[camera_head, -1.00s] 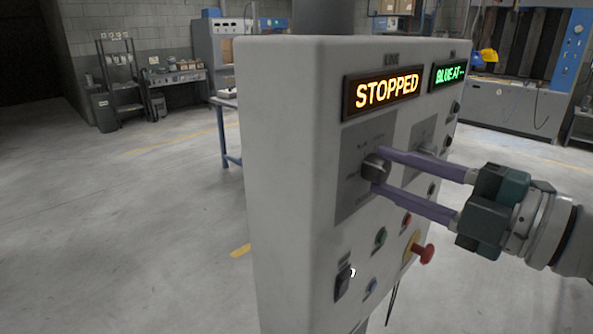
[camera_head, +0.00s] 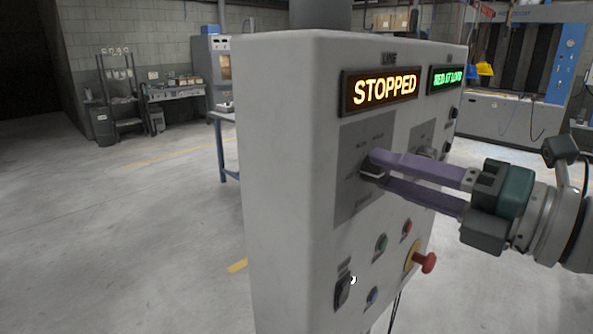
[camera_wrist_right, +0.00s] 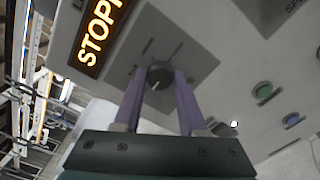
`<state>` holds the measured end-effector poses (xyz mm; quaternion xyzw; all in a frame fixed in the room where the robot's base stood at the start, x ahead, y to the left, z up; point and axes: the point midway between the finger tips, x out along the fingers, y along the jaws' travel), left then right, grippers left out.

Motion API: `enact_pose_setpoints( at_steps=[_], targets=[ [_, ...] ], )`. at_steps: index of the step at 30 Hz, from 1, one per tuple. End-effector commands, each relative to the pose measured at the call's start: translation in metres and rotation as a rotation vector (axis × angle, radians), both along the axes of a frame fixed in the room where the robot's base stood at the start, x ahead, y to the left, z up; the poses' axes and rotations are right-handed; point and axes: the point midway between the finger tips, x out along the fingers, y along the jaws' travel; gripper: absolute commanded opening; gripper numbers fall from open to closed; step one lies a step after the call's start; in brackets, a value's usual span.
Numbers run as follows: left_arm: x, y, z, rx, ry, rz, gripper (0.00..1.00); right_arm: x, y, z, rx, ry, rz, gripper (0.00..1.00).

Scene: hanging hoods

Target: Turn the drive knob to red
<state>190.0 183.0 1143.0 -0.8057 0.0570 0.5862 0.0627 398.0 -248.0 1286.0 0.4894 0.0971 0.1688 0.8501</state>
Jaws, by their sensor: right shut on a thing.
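The drive knob (camera_head: 373,174) is a small dark metal knob on a grey plate (camera_head: 352,208) on the front of the control cabinet (camera_head: 285,190). My right gripper (camera_head: 375,164) has its two purple fingers closed around it, one on each side. The fingers partly hide the knob and the labels around it. In the right wrist view the knob (camera_wrist_right: 160,73) sits between the tips of my right gripper (camera_wrist_right: 159,82), and a pale mark shows on its face. My left gripper is not in view.
An orange display (camera_head: 380,91) reads STOPPED. Below the knob are a red mushroom button (camera_head: 425,262), small buttons and a black switch (camera_head: 343,291). Open floor lies left of the cabinet.

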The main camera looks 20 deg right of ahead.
Motion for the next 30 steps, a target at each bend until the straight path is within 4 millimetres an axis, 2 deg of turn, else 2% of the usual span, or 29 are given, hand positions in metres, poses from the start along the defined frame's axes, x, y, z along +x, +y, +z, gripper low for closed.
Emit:
enact_pose_setpoints(
  at_steps=[14, 15, 22, 30],
  targets=[
    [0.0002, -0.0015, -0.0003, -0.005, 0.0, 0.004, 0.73, -0.0001, 0.0005, 0.0008, -0.013, -0.007, 0.002, 0.0],
    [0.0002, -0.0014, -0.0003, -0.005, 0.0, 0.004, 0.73, -0.0001, 0.0005, 0.0008, -0.013, -0.007, 0.002, 0.43],
    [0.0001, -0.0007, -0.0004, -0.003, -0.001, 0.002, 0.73, 0.0, 0.0003, 0.0004, -0.012, -0.005, 0.001, 0.69],
    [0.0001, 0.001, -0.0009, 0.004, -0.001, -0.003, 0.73, -0.0006, -0.0001, -0.0002, -0.012, -0.005, 0.0, 0.71]
  ],
)
